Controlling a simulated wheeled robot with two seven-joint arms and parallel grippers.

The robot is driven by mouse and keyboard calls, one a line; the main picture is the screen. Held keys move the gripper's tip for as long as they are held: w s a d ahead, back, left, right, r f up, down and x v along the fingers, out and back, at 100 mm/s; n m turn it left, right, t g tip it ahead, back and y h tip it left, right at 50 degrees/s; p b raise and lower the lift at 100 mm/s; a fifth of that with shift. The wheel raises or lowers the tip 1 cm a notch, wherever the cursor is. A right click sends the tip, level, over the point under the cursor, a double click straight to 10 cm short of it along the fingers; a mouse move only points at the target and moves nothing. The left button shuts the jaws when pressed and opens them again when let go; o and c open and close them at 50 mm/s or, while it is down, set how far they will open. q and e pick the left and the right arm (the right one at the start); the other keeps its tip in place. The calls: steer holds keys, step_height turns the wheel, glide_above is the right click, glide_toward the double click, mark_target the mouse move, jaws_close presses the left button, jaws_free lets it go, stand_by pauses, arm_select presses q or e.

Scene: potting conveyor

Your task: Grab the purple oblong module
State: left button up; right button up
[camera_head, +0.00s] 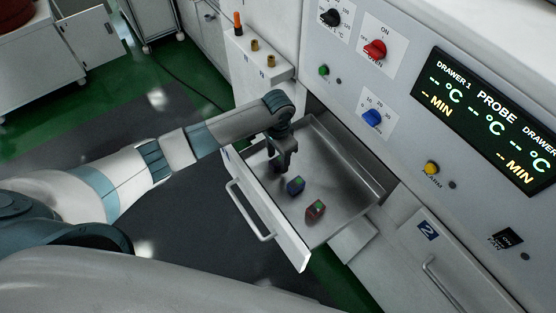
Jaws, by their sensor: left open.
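My left gripper (282,164) reaches down into the open metal drawer (345,180) and is open. A small dark module (275,166) shows at its fingertips, mostly hidden by the fingers; it looks purplish, but its shape cannot be told. I cannot tell if the fingers touch it. A blue module (296,185) with a green mark lies just right of and below the gripper. A dark red module (316,209) with a green mark lies farther towards the lower right, nearer the drawer front. My right gripper is not in view.
The drawer has raised walls and a white front with a handle (250,210). The cabinet panel (400,90) with knobs and a lit display stands to the right. A closed drawer marked 2 (428,232) is at the lower right. The drawer's right side is clear.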

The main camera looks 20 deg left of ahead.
arm_select(q)
steer(key=shift+f, duration=0.8)
steer(key=shift+c, duration=0.5)
steer(key=c, duration=1)
steer(key=shift+r, duration=0.1)
steer(key=shift+c, duration=0.2)
steer(key=shift+w+r+b, duration=0.1)
steer(key=shift+r+b, duration=0.25)
steer(key=shift+r, duration=0.35)
step_height(320, 180, up, 3)
steer(key=shift+d+f+b, duration=0.15)
steer(key=shift+f+b, duration=0.05)
steer(key=shift+b, duration=0.4)
steer(key=d+r+b, duration=0.3)
steer(key=d+r, duration=0.4)
steer(key=d, duration=0.4)
steer(key=shift+s+d+b, duration=0.25)
steer(key=shift+s+b, duration=0.05)
steer(key=shift+s, duration=0.15)
